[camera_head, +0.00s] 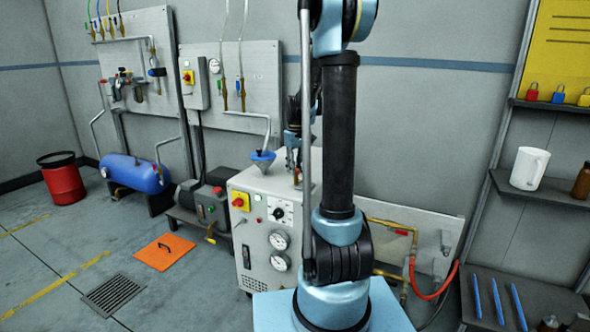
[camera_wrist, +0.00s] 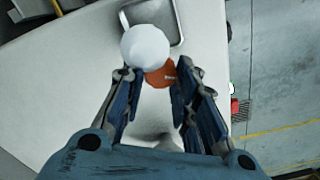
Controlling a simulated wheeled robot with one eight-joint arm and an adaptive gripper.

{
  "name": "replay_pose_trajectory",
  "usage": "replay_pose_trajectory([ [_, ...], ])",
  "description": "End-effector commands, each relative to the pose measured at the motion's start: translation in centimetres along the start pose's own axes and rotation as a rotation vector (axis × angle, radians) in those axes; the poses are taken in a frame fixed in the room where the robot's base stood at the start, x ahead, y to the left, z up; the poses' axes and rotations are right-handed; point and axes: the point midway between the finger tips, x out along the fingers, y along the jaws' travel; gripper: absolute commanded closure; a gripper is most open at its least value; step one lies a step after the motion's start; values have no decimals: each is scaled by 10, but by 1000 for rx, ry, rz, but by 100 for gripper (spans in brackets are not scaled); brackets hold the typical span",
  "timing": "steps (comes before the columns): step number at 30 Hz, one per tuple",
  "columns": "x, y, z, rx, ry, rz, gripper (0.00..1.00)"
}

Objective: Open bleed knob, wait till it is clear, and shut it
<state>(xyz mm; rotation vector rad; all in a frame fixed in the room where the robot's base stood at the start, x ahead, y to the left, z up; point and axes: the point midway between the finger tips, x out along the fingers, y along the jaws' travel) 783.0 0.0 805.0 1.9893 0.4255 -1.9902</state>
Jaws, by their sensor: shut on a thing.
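My gripper (camera_wrist: 157,77) points down over the white top of the cabinet (camera_head: 250,188). In the wrist view its two fingers close around an orange knob (camera_wrist: 160,76), with a fingertip at each side. A small pale mark shows on the knob's right part. A white rounded piece (camera_wrist: 145,46) sits right beside the knob and covers part of it. In the head view my gripper is mostly hidden behind my arm, close to the blue funnel (camera_head: 263,157). I cannot tell whether the knob is turned open, and no fluid is visible.
The cabinet front has gauges (camera_head: 279,240), a dial and a red button. A metal-rimmed recess or tray (camera_wrist: 153,16) lies beyond the knob. An orange plate (camera_head: 164,251) and a drain grate (camera_head: 113,293) are on the floor. Shelves (camera_head: 540,188) stand at right.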

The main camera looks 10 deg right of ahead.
Motion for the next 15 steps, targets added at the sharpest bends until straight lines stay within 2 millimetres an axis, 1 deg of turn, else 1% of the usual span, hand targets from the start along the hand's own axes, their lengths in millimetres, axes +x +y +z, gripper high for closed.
replay_pose_trajectory([
  [8, 0, 2, -1, 1, 2, 3, 97],
  [9, 0, 2, -1, 1, 2, 3, 71],
  [11, 0, 2, -1, 1, 2, 3, 57],
  [12, 0, 1, -1, 1, 1, 2, 52],
  [15, 0, 1, 0, 1, 1, 2, 52],
])
